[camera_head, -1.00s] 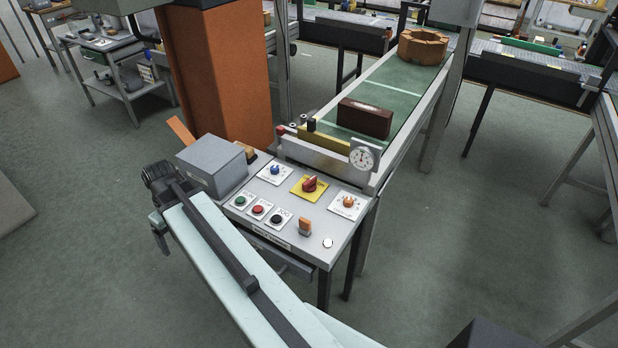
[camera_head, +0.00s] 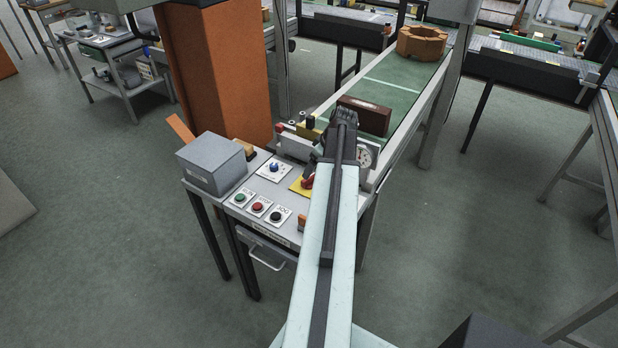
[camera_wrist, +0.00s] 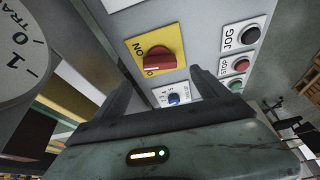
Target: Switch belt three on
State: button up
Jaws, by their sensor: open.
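A red rotary switch (camera_wrist: 158,60) sits on a yellow plate (camera_wrist: 172,38) marked ON and O on a grey control panel. Its handle lies roughly crosswise in the wrist view; which mark it points to is hard to tell. In the head view the switch (camera_head: 308,181) is partly hidden by my arm. My gripper (camera_wrist: 160,77) is open and empty, its two fingers reaching toward the panel on either side of the switch's lower edge, apparently apart from it. In the head view my gripper (camera_head: 341,122) is over the panel's belt end. The belt number is not readable.
A blue knob (camera_head: 274,168) and green, red and black buttons (camera_head: 258,207) sit close by on the panel. A grey box (camera_head: 211,165) stands at its left. A dial gauge (camera_head: 364,158) and the green belt (camera_head: 392,97), bearing a dark brick (camera_head: 366,115), lie beyond.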

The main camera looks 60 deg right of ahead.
aim_at(310, 178)
jog(key=b+x, duration=0.5)
jog(key=x, duration=0.2)
jog(key=shift+f+b, duration=0.1)
jog(key=shift+b, duration=0.25)
jog(key=c, duration=1.6)
jog(key=shift+o, duration=0.2)
jog(key=shift+a, duration=0.1)
